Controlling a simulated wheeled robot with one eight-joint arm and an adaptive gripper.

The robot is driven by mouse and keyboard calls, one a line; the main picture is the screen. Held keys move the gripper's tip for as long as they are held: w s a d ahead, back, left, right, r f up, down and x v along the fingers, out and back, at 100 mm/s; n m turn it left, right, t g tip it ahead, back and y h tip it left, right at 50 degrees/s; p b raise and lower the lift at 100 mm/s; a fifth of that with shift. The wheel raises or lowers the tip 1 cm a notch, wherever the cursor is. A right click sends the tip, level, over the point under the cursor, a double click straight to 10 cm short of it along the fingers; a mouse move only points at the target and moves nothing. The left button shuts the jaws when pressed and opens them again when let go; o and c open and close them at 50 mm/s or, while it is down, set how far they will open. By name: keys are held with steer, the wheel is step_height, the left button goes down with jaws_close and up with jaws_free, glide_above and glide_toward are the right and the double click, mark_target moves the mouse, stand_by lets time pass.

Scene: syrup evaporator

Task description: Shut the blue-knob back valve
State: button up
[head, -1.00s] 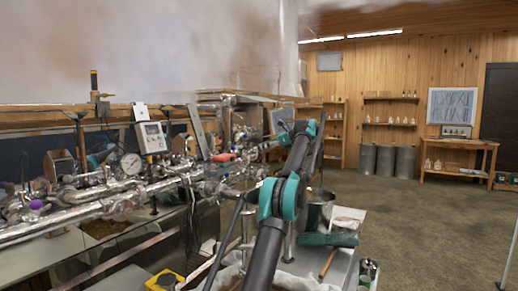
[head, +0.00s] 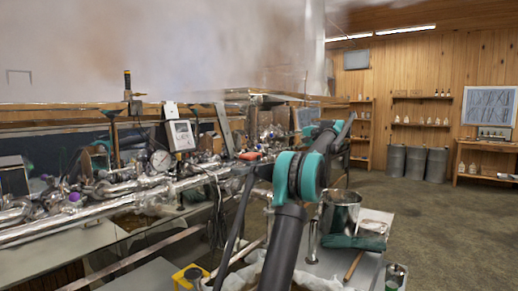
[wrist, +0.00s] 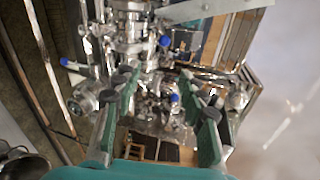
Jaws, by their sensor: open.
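My gripper (wrist: 160,88) shows in the wrist view with its two green fingers apart and nothing held between them. Several blue knobs sit on the metal pipework in that view. One blue knob (wrist: 174,98) lies between the fingers in the picture, and another blue knob (wrist: 165,41) is just above the fingertips. A third blue knob (wrist: 64,62) is on a lever at the left. I cannot tell which one is the back valve, nor how far the fingers are from them. In the head view my arm hides the spot, and the gripper is not clearly visible.
Shiny pipes (head: 110,207) run along the evaporator, with a round gauge (head: 161,160) and a grey box (head: 180,135) above. A steel pot (head: 340,212) and a green cloth (head: 355,241) are on the right. Open floor (head: 450,230) lies beyond.

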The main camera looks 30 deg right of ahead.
mark_target(259, 147)
steer(key=w+a+f+n, duration=0.1)
steer(key=w+a+n, duration=0.1)
steer(key=w, duration=0.3)
steer(key=w+a+f+n, duration=0.1)
steer(key=w+a+n, duration=0.1)
steer(key=w, duration=0.3)
steer(key=w+a+f+n+t+h, duration=0.1)
steer(key=w+a+n, duration=0.1)
steer(key=w, duration=0.3)
steer(key=shift+f+n, duration=0.3)
steer(key=shift+f, duration=0.05)
jaws_close()
steer(key=shift+s, duration=0.1)
stand_by(0.4)
